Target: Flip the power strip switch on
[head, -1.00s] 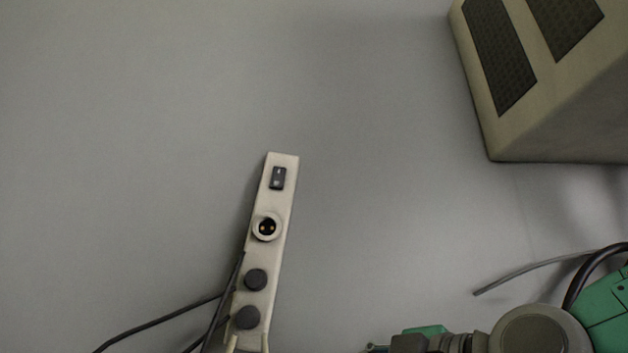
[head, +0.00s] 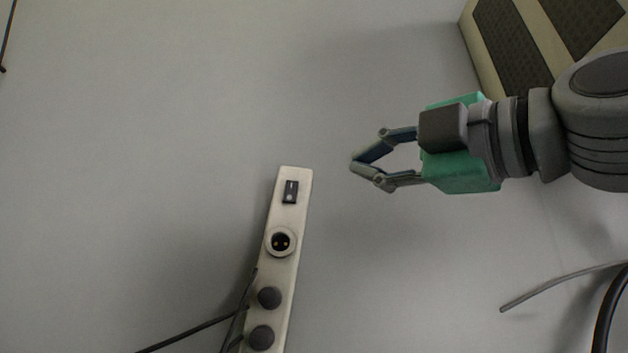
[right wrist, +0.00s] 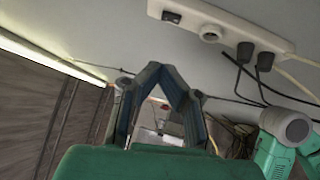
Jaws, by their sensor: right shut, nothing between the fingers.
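The cream power strip (head: 286,218) runs from the lower middle of the head view up to its top end. The black rocker switch (head: 290,191) sits near that top end, above a round empty socket (head: 280,242). My right gripper (head: 357,166) is shut and empty, to the right of the switch and apart from the strip, pointing left. In the right wrist view its fingertips (right wrist: 154,70) meet below the strip (right wrist: 225,28), whose switch (right wrist: 171,17) shows at the upper middle. Which way the switch is tipped I cannot tell. My left gripper is out of the head view.
Two black plugs (head: 269,298) with dark cables fill the strip's lower sockets. A beige box with dark grilles (head: 512,45) stands at the upper right, behind my right arm. A loose grey cable (head: 560,285) lies at the lower right. The grey surface left of the strip is largely clear.

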